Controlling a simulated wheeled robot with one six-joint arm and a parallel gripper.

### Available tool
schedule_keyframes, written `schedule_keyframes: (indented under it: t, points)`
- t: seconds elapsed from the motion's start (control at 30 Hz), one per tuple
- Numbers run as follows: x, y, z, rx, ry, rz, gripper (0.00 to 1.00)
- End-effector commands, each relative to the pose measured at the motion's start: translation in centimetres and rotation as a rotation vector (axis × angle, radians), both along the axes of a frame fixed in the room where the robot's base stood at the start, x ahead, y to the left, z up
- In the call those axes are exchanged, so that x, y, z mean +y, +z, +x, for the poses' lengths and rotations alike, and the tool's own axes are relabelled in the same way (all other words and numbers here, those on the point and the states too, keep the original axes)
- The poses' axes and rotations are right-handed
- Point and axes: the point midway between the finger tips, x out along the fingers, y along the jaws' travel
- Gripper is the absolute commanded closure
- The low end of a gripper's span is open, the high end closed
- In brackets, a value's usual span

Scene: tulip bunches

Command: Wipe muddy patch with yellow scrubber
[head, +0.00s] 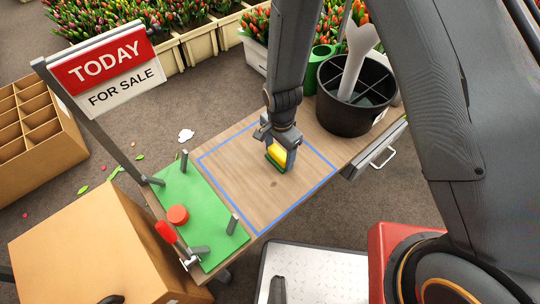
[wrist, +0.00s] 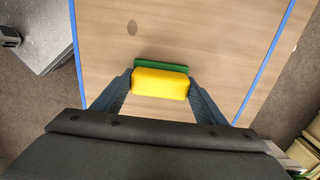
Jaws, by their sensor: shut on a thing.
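My gripper (head: 279,147) is shut on the yellow scrubber (head: 277,154), which has a green pad (head: 275,166) on its underside. In the wrist view the yellow scrubber (wrist: 160,84) sits between the two fingers, with its green pad (wrist: 161,65) showing beyond it. The scrubber is on or just above the wooden table (head: 235,175) inside the blue outline; I cannot tell if it touches. A small brown muddy patch (head: 274,184) lies on the wood just in front of the scrubber. It also shows in the wrist view (wrist: 132,27), apart from the pad.
A green board (head: 197,235) with posts, a red knob and a red-handled clamp is at the table's left end. A black bucket (head: 345,112) with a pale tool stands at the right end. A sign (head: 108,68) rises at the left. The outlined wood is otherwise clear.

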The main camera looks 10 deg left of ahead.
Motion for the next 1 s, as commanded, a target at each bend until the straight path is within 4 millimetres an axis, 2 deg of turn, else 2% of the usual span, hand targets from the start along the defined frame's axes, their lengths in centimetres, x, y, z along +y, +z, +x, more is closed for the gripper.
schedule_keyframes:
  t: [0.1, 0.6, 0.8, 1.0]
  points:
    - [0.0, 2.6, 0.1, -0.003, -0.002, 0.002, 0.62]
    - [-0.4, 6.9, 0.2, -0.001, -0.011, 0.001, 0.62]
    - [-0.5, 8.2, 0.3, -0.001, -0.013, 0.001, 0.62]
    - [-0.5, 8.2, 0.3, -0.001, -0.013, 0.001, 0.62]
